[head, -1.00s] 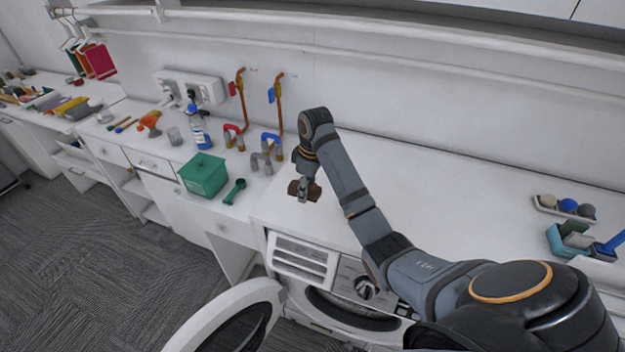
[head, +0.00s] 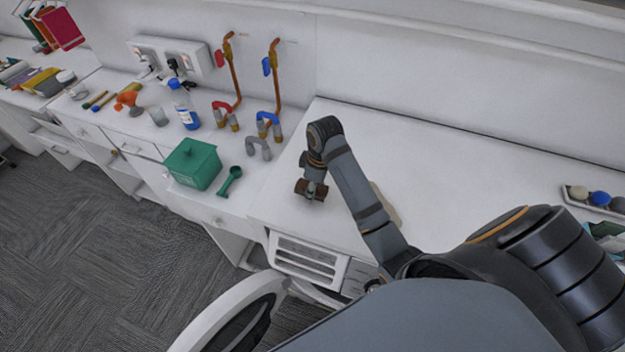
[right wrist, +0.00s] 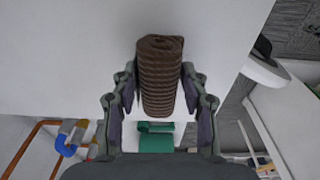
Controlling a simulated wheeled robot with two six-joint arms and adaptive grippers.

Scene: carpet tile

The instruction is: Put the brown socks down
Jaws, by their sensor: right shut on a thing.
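The brown socks (head: 303,188) are a ribbed, rolled bundle at the front left part of the white washer top (head: 450,180). My right gripper (head: 312,191) points down and is shut on them. In the right wrist view the roll (right wrist: 160,75) sits between both fingers (right wrist: 160,90), with its far end sticking out beyond them. The socks are low over the white top; I cannot tell whether they touch it. My left gripper is not in view.
A green box (head: 193,163) and green scoop (head: 231,180) stand on the lower counter at left, near pipes with red and blue valves (head: 270,120). A beige item (head: 387,205) is partly hidden behind my forearm. The washer door (head: 225,318) hangs open below.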

